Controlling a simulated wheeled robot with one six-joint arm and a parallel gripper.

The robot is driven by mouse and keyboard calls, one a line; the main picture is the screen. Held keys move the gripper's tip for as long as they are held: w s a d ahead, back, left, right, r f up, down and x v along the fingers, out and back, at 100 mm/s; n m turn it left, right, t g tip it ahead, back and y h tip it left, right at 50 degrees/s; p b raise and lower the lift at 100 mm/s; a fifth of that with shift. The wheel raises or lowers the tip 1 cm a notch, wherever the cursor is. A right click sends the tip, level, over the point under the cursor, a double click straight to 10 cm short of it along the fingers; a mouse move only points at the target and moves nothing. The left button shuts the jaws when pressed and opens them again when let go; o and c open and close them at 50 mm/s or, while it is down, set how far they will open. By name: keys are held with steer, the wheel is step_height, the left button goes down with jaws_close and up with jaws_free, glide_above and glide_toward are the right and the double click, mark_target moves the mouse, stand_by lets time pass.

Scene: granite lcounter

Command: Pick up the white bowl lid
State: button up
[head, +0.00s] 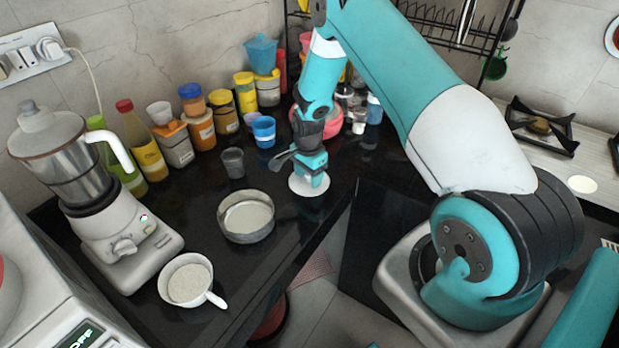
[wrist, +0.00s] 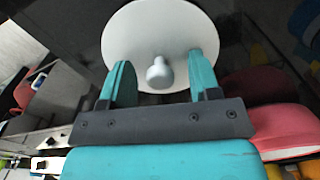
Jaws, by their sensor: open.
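The white bowl lid (head: 299,188) lies on the dark counter, a flat round disc under my gripper in the head view. In the wrist view the lid (wrist: 122,42) shows its pale round knob (wrist: 159,72). My gripper (wrist: 159,85) is open, with one teal finger on each side of the knob and gaps between. In the head view my gripper (head: 311,181) points down over the lid and hides part of it. I cannot tell whether the fingers touch the lid's surface.
A metal pan (head: 246,237) and a white handled bowl (head: 192,305) stand to the left. A dark cup (head: 233,162), a blue cup (head: 264,131) and several jars stand behind. A pink bowl (head: 329,125) is close behind my gripper. The counter edge runs just right of the lid.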

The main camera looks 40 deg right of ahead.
steer(key=c, duration=1)
